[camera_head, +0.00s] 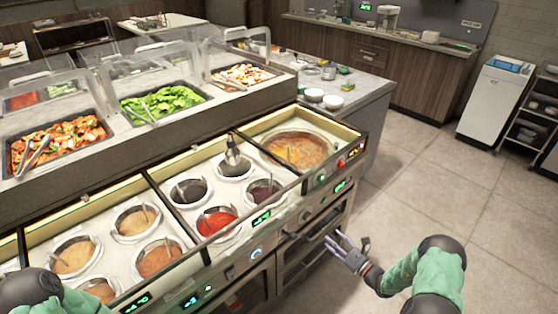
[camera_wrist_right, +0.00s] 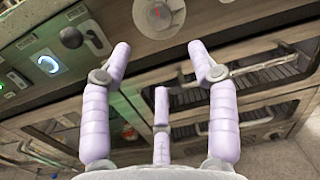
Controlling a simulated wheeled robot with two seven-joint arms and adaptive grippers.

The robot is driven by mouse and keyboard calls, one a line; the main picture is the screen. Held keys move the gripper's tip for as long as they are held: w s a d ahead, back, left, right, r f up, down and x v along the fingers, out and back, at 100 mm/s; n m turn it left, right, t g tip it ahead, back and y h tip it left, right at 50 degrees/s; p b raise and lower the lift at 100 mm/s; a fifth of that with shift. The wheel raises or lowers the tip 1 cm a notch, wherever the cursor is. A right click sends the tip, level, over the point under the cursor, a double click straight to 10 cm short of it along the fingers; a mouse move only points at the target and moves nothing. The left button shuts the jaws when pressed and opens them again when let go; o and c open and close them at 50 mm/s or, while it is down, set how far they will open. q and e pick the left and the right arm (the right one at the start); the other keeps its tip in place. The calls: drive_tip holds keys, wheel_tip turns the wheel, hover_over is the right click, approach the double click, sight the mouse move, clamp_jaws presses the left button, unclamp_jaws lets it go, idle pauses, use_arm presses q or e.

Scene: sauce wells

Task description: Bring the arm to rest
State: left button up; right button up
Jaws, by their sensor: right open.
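My right gripper (camera_head: 346,252) is low in front of the sauce counter (camera_head: 262,245), beside its oven fronts, in the head view. In the right wrist view the fingers of my right gripper (camera_wrist_right: 160,65) are spread apart, with nothing between them. Past the fingers are the counter's front panel and oven doors with handles (camera_wrist_right: 262,68). My right arm (camera_head: 428,272) comes in from the lower right, bent at the elbow. A part of my left arm (camera_head: 32,290) shows at the lower left edge; my left gripper is out of view.
The counter holds several sauce wells, including a red one (camera_head: 217,222) and a larger brown one (camera_head: 296,149). A ladle (camera_head: 233,152) stands in one well. Behind are trays of greens (camera_head: 163,103) and mixed vegetables (camera_head: 60,140). Open tiled floor (camera_head: 425,170) lies to the right.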

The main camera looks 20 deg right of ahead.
drive_tip(key=s+a+f+n+g+y, duration=0.2)
drive_tip(key=s+a+n+g, duration=0.15)
drive_tip(key=a, duration=0.35)
drive_tip(key=s+a+f+n+g+y+p, duration=0.1)
drive_tip(key=s+a+f+n+g+y, duration=0.2)
drive_tip(key=a, duration=0.5)
drive_tip(key=s+a+f+n+g+y, duration=0.1)
drive_tip(key=s+a+f+g, duration=0.1)
drive_tip(key=a+g, duration=0.4)
drive_tip(key=s+a+f+n+g+h+p, duration=0.1)
drive_tip(key=s+a+f+n+g+h, duration=0.2)
drive_tip(key=s+n, duration=0.4)
drive_tip(key=s+a+n+g+h+p, duration=0.1)
drive_tip(key=s+a+n+g+h, duration=0.3)
drive_tip(key=s, duration=0.4)
drive_tip(key=a+r+n, duration=0.1)
drive_tip(key=n, duration=0.2)
drive_tip(key=a+n+t+h, duration=0.1)
drive_tip(key=a+n, duration=0.1)
drive_tip(key=a+r+n+t+p, duration=0.1)
drive_tip(key=n, duration=0.2)
drive_tip(key=shift+w+a+r+n+t, duration=0.25)
drive_tip(key=shift+r+n, duration=0.05)
drive_tip(key=shift+n, duration=0.05)
